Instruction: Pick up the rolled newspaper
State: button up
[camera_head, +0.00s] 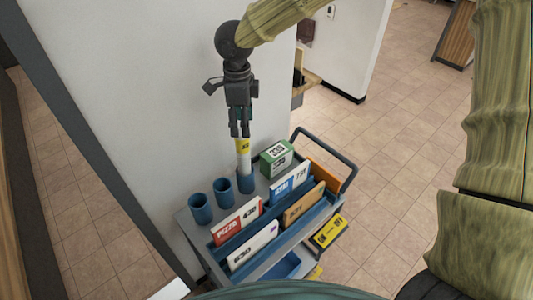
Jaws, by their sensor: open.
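The rolled newspaper (243,160) looks like a pale upright roll with a yellow band near its top. It stands in the rearmost of the blue cups (246,183) on the cart. My gripper (239,131) points down from above, its fingertips right at the top of the roll. The jaws are open. I cannot tell from this view whether the fingers touch the roll or straddle it. The roll's lower end is hidden inside the cup.
The grey-blue cart (188,224) holds two more blue cups, at left (200,209) and middle (223,191), a green box (277,158) and several upright envelopes (237,220). Its dark handle (335,148) is at the right. A white wall (150,90) stands close behind. Tiled floor (400,130) is free at right.

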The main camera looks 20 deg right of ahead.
aim_at(243, 148)
jog(key=shift+d+f, duration=0.1)
jog(key=shift+d, duration=0.2)
jog(key=shift+d+f, duration=0.1)
jog(key=shift+f, duration=0.2)
jog(key=shift+w+a+f+p, duration=0.15)
jog(key=shift+f+p, duration=0.4)
jog(key=shift+f, duration=0.85)
jog(key=shift+s+a+f+p, duration=0.1)
jog(key=shift+a+f+p, duration=0.3)
jog(key=shift+f, duration=1)
jog(key=shift+w+a+f+p, duration=0.1)
jog(key=shift+f+p, duration=0.6)
jog(key=shift+f, duration=0.7)
jog(key=shift+d+f, duration=0.1)
jog(key=shift+f, duration=0.7)
grip_shut()
